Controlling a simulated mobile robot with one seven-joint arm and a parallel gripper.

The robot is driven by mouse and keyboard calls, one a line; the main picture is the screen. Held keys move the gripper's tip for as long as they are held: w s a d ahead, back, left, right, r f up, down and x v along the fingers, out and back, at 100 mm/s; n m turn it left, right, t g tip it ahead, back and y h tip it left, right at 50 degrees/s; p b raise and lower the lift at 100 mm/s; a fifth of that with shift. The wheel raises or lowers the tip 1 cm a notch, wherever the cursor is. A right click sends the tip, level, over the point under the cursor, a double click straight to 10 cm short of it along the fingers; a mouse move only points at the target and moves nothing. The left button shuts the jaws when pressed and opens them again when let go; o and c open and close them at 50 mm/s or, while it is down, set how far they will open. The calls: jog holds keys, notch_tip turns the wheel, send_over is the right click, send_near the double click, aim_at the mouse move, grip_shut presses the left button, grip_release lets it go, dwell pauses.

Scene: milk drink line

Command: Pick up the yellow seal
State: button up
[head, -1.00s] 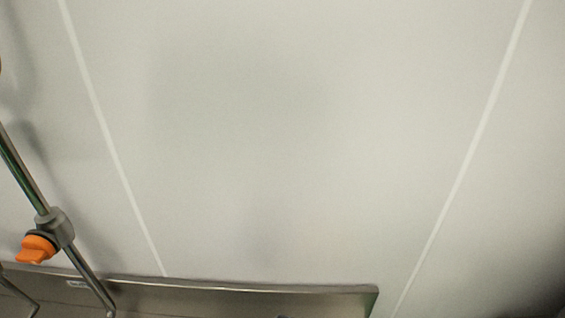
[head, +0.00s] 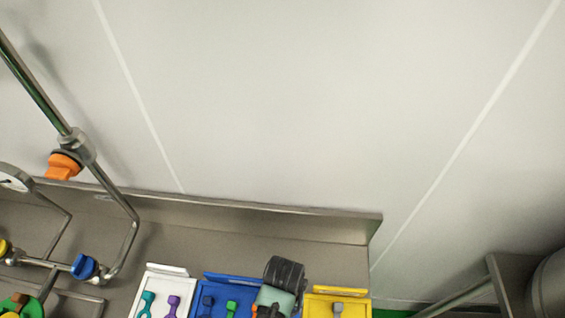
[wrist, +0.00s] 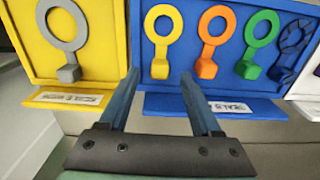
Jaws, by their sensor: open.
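The yellow seal (wrist: 161,50) is a ring on a short stem with a block-like foot, on the blue panel (wrist: 225,78) in the wrist view. My gripper (wrist: 160,73) is open and empty, its two blue fingers pointing at the seal. In the picture, the seal's foot lies between the fingertips; I cannot tell whether they have reached its depth. In the head view my gripper's dark wrist part is in front of the blue panel (head: 235,279) and hides the yellow seal.
Orange (wrist: 207,50), green (wrist: 249,51) and dark blue (wrist: 280,68) seals stand to the right. A yellow panel (wrist: 100,70) with a grey seal (wrist: 67,55) is at left. The head view shows a white panel (head: 163,285) and pipes with an orange knob (head: 62,166).

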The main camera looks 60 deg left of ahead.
jog(key=shift+f, duration=1.1)
grip_shut()
